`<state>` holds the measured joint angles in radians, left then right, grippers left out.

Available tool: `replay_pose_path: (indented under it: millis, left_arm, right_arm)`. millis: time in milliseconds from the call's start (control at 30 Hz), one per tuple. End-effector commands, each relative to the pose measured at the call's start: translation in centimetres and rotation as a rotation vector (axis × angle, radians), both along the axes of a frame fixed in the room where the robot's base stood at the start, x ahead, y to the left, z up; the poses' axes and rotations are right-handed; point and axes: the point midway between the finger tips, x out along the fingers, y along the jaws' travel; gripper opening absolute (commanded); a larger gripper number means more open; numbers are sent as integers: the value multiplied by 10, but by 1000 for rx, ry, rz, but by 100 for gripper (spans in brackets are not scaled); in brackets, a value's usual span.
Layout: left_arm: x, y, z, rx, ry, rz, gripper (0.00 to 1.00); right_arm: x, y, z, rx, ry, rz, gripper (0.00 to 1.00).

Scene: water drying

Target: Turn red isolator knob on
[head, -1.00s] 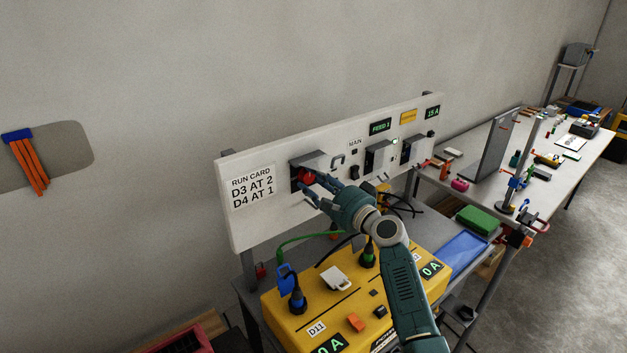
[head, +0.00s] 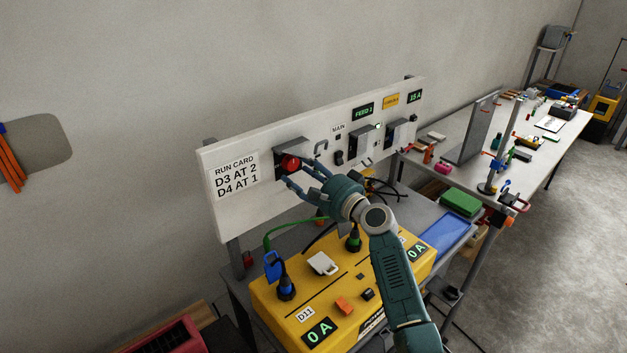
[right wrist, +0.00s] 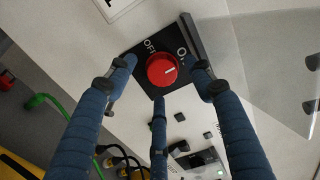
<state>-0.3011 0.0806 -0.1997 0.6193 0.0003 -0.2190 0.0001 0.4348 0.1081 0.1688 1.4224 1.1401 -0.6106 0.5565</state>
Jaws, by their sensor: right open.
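The red isolator knob (head: 289,163) sits on a dark plate at the left part of the white upright panel (head: 222,160). In the right wrist view the round knob (right wrist: 162,70) carries a short white mark pointing to the right of the picture. The labels OFF and ON stand on the black plate (right wrist: 147,88) above it. My right gripper (head: 294,174) is open and empty just in front of the knob. In the right wrist view its blue fingers (right wrist: 163,82) spread around the knob's outline, with no clear contact. My left gripper is not in view.
A yellow power box (head: 320,292) with plugs and a green cable stands below the panel. A run card (head: 235,177) is left of the knob, and more switches (head: 362,143) are to its right. A cluttered workbench (head: 470,132) extends right.

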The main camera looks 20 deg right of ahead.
Motion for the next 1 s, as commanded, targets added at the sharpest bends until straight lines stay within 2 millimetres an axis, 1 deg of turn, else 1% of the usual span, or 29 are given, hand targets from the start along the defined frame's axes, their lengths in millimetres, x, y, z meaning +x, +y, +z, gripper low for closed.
replay_pose_path:
  millis: [33, 300, 400, 500, 700, 1000]
  left_arm:
    - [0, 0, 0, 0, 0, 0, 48]
    - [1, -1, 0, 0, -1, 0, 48]
    - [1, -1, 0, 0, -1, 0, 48]
    - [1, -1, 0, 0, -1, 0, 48]
    - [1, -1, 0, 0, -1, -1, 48]
    - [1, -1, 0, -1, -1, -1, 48]
  right_arm:
    - [-9, -4, -1, -3, 1, -2, 52]
    - [-64, -23, -2, -3, 3, 0, 52]
    - [-80, -28, -2, -3, 4, 1, 52]
    - [-92, -32, -2, -1, 4, 1, 52]
    - [-100, -35, -1, -1, 3, 2, 52]
    - [-100, -35, -1, 0, 3, 2, 52]
